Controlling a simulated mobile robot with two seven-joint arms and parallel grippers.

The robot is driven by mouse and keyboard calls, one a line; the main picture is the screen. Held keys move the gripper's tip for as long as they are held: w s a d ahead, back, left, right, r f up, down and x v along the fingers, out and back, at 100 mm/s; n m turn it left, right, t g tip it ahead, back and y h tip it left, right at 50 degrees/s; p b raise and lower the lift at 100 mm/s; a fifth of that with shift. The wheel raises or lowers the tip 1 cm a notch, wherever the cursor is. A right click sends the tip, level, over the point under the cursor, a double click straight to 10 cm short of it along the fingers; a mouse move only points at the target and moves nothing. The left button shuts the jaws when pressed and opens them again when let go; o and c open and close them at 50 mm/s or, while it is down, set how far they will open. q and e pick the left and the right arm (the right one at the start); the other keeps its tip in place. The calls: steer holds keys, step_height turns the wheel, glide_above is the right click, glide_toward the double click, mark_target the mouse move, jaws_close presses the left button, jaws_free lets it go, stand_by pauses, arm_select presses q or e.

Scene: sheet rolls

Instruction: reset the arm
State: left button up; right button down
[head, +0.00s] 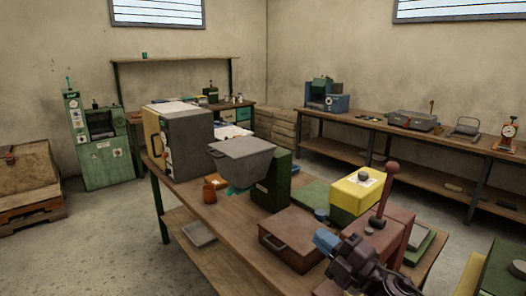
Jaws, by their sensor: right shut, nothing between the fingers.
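My right gripper (326,241) shows at the lower right, with blue-grey fingers on a dark wrist. It is shut and empty, in front of or above the near end of the wooden workbench (222,222). A brown box (291,238) with a handle lies on the bench just left of it. A reddish-brown device with a lever (382,234) stands close behind it; I cannot tell the gap between them. My left gripper is not in view.
The bench also carries a grey machine (190,142), a green stand with a grey hopper (243,160) and a yellow box (357,191). A green machine (101,140) stands at the left wall. A side bench (395,127) holds more equipment.

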steer(key=s+d+f+m+h, duration=0.9)
steer(key=d+f+m+h, duration=0.3)
steer(key=m+h, duration=0.45)
steer(key=s+d+f+m+g, duration=0.1)
steer(key=s+f+m+g, duration=0.25)
steer(key=s, duration=0.35)
steer(key=s+d+f+m+g+y, duration=0.1)
steer(key=s+f+m+g, duration=0.2)
steer(key=s, duration=0.5)
steer(key=s+d+f+m+g, duration=0.1)
steer(key=s+f+g, duration=0.2)
steer(key=s+g, duration=0.3)
steer(key=w+f+t, duration=0.6)
steer(key=f+t, duration=0.3)
steer(key=shift+f+y, duration=0.35)
